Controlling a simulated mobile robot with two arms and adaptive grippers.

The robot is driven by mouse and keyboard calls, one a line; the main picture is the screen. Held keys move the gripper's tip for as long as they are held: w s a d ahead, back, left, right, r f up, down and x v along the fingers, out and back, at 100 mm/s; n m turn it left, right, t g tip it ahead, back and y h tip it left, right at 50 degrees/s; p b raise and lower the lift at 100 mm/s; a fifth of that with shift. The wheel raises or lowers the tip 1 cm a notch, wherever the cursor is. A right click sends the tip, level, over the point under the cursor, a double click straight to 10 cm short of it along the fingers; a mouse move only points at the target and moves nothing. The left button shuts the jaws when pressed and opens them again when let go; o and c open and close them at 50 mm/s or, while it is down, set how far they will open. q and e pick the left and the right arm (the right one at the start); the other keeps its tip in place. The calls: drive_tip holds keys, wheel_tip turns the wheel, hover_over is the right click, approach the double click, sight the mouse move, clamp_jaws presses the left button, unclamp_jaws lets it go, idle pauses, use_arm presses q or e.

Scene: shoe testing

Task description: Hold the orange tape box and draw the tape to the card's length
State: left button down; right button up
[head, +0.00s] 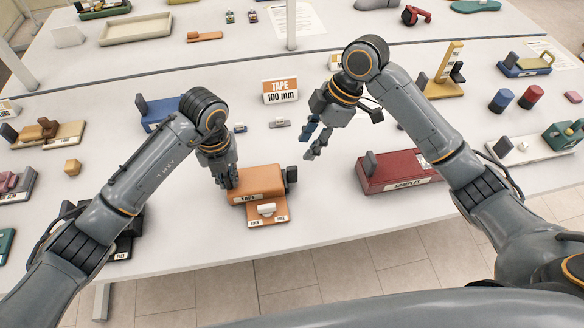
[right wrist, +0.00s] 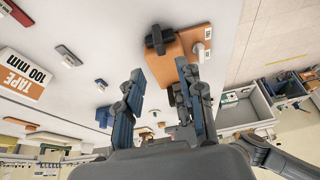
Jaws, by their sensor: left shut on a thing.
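The orange tape box (head: 258,183) sits near the table's front edge, with a TAPE label and a lower front plate holding a white slider (head: 266,209) between LOCK and FREE labels. A dark block (head: 291,175) is at its right end. My left gripper (head: 229,183) is shut on the box's left end. My right gripper (head: 312,146) is open and empty, above the table to the right of the box. The right wrist view shows its parted fingers (right wrist: 160,100) with the orange box (right wrist: 180,48) beyond. The card (head: 281,91) reads TAPE 100 mm and stands behind the box.
A red SAMPLES box (head: 396,172) stands to the right. A blue device (head: 160,113) is behind my left arm. Small items (head: 279,123) lie between the card and the box. White table is bare between the orange and red boxes.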

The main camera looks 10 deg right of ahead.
sight(293, 168)
drive_tip(key=x, duration=1)
drive_tip(key=shift+f, duration=0.4)
clamp_jaws()
